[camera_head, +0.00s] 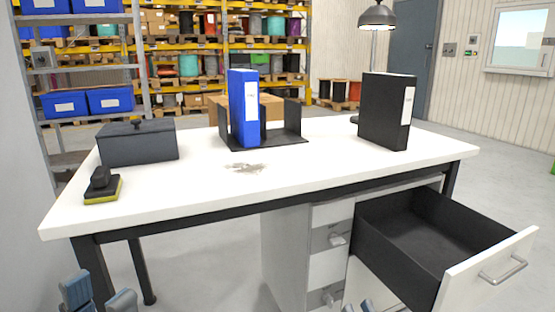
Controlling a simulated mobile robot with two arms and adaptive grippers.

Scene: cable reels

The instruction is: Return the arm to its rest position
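My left gripper (98,296) shows at the bottom left edge, in front of and below the desk's front. Its two blue-grey fingertips stand apart with nothing seen between them. Neither gripper touches anything that I can see. The arms themselves are out of view.
On the white desk (330,160) stand a dark box (138,146), a stamp-like tool (102,186), a blue binder (243,108) in a black rack (292,125) and a black binder (385,112). The pulled-out drawer looks empty and juts forward at right.

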